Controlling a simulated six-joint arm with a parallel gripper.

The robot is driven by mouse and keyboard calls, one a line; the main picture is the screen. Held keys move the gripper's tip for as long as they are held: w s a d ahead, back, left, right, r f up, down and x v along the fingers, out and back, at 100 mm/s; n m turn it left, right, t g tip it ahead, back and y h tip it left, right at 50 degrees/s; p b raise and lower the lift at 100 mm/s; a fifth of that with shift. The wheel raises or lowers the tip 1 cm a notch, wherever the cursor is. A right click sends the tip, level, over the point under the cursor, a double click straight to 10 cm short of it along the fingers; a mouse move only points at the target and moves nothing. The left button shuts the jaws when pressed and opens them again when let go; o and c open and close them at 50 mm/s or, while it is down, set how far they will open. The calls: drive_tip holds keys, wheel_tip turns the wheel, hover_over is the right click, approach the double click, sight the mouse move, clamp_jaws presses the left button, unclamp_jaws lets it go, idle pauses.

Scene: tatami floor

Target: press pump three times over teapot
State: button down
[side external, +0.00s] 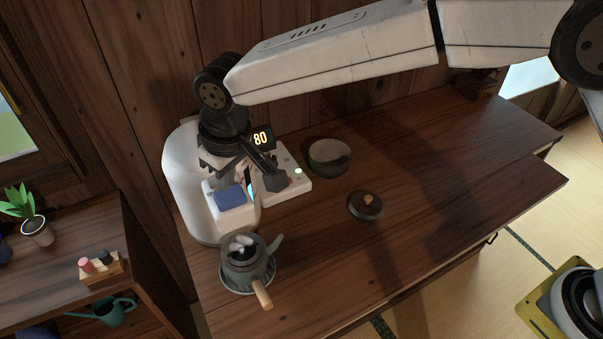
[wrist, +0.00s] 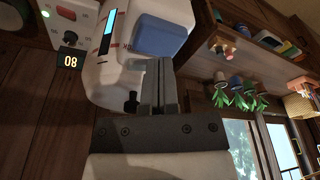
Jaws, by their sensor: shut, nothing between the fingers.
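The white pump dispenser (side external: 180,185) stands at the table's left end. Its blue press pad (side external: 230,197) also shows in the wrist view (wrist: 148,36). The grey teapot (side external: 240,278) with a wooden handle sits on a saucer (side external: 228,286) in front of the dispenser, below the pad side. It is uncovered, with whitish wisps at its mouth. A dark round lid with a wooden knob (side external: 366,205) lies on the table to the right. My gripper (wrist: 159,62) is shut and empty, pointing down just above or at the blue pad. I cannot tell whether it touches.
A white control base with a display reading 80 (side external: 262,138) adjoins the dispenser. A dark bowl (side external: 330,156) stands to its right. The table's right side is clear. A low shelf at left holds a potted plant (side external: 36,230) and a small wooden rack (side external: 100,268).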

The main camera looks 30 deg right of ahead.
drive_tip(key=shift+r, duration=0.1)
idle(0.6)
drive_tip(key=shift+r, duration=2.9)
drive_tip(key=s+d+f+m, duration=0.1)
drive_tip(key=d+f+m, duration=0.15)
drive_tip(key=d, duration=0.85)
drive_tip(key=d+f+m, duration=0.1)
drive_tip(key=d+f, duration=0.2)
drive_tip(key=d, duration=0.9)
drive_tip(key=s+d+f+m, duration=0.1)
drive_tip(key=s+d+f, duration=0.2)
drive_tip(key=s+d, duration=0.4)
drive_tip(key=s+d+f+m+h, duration=0.1)
drive_tip(key=s+d+f, duration=0.2)
drive_tip(key=s+d, duration=0.4)
drive_tip(key=shift+s+d+f+t, duration=0.3)
drive_tip(key=shift+d+f, duration=0.1)
drive_tip(key=shift+d, duration=0.3)
